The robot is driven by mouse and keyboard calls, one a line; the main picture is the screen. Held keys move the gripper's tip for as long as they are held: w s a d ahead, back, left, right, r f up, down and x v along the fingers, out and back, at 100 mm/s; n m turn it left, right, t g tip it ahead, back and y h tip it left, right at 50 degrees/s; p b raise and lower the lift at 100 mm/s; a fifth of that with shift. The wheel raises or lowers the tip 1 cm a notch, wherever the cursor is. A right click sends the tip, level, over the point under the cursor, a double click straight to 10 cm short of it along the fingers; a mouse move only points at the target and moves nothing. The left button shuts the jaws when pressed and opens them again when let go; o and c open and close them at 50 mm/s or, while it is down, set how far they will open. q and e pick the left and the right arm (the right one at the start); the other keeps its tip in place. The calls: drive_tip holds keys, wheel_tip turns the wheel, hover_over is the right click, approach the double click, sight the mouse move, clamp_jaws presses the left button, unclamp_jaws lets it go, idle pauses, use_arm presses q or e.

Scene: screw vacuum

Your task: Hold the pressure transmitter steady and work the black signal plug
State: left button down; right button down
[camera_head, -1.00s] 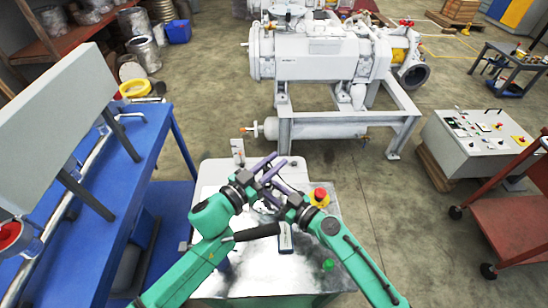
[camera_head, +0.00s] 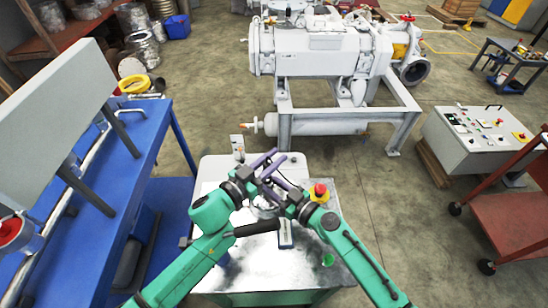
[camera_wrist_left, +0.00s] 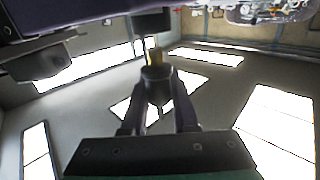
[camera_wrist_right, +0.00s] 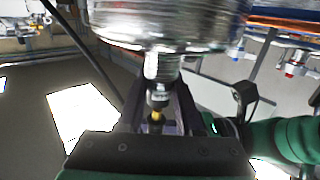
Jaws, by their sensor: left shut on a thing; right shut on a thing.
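My left gripper (camera_head: 262,162) and right gripper (camera_head: 268,177) are close together above the metal-topped cart, their purple fingers almost crossing. In the left wrist view, my left gripper (camera_wrist_left: 158,95) is shut on a dark cylindrical piece, which looks like the black signal plug (camera_wrist_left: 156,78), with a bit of brass above it. In the right wrist view, my right gripper (camera_wrist_right: 158,108) is shut around the narrow lower end of the pressure transmitter (camera_wrist_right: 165,22), a shiny silver cylinder. I cannot tell whether plug and transmitter touch. Both are too small to make out in the head view.
The cart top (camera_head: 250,268) lies below my arms, with a small grey device (camera_head: 285,235) and a red-knobbed yellow box (camera_head: 319,193) on it. A blue bench (camera_head: 110,190) stands left, the large white vacuum pump (camera_head: 320,55) behind, a control console (camera_head: 478,138) right.

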use_arm(q)
drive_tip(key=shift+f, duration=1.1)
drive_tip(key=c, duration=0.6)
unclamp_jaws()
wheel_tip(320, 180, up, 10)
use_arm(e)
drive_tip(key=shift+c, duration=2.4)
unclamp_jaws()
